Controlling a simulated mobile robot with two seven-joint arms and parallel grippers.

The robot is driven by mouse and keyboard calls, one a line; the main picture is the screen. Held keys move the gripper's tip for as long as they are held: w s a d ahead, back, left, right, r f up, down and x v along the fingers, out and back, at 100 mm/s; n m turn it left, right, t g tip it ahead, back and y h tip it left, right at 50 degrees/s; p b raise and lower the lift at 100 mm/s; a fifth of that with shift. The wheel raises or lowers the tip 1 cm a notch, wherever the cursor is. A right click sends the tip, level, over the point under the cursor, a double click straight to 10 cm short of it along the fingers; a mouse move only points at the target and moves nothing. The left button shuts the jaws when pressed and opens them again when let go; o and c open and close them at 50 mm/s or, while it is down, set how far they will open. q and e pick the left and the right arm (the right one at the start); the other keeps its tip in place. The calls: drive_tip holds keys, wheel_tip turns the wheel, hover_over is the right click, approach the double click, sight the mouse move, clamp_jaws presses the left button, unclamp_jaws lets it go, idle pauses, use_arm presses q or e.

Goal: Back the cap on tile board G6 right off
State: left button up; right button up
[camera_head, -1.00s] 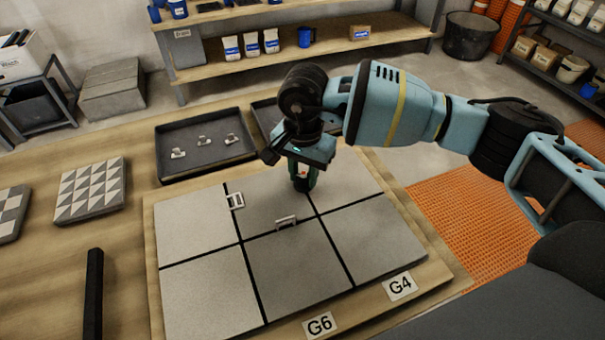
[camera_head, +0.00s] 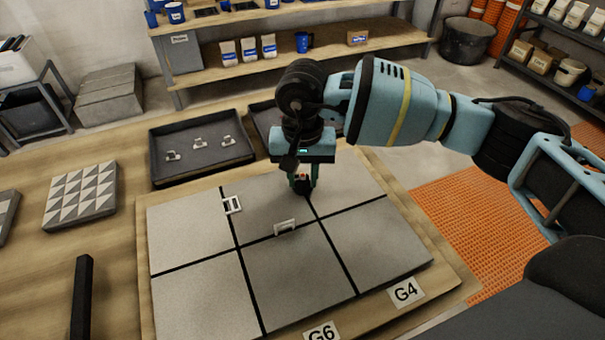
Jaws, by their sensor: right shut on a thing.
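The tile board (camera_head: 145,300) carries pale grey tiles parted by dark joints. Labels G6 (camera_head: 322,333) and G4 (camera_head: 405,292) lie along its front edge. My right gripper (camera_head: 302,186) points down at the far joint between the middle and right tiles. It is shut on a small dark cap with a bit of red showing; the fingers hide most of it. One white clip (camera_head: 232,204) sits on the left joint. Another white clip (camera_head: 285,227) sits on the cross joint, nearer than the gripper. My left gripper is out of view.
A dark tray (camera_head: 157,178) with several white clips stands behind the board; a second tray (camera_head: 262,118) is partly hidden by my right arm. A patterned tile sample (camera_head: 82,196) and a black bar (camera_head: 80,300) lie at left. The near tiles are clear.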

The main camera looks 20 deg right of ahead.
drive_tip(key=o, duration=1)
wheel_tip(320, 180, up, 8)
drive_tip(key=shift+f, duration=0.1)
idle(0.4)
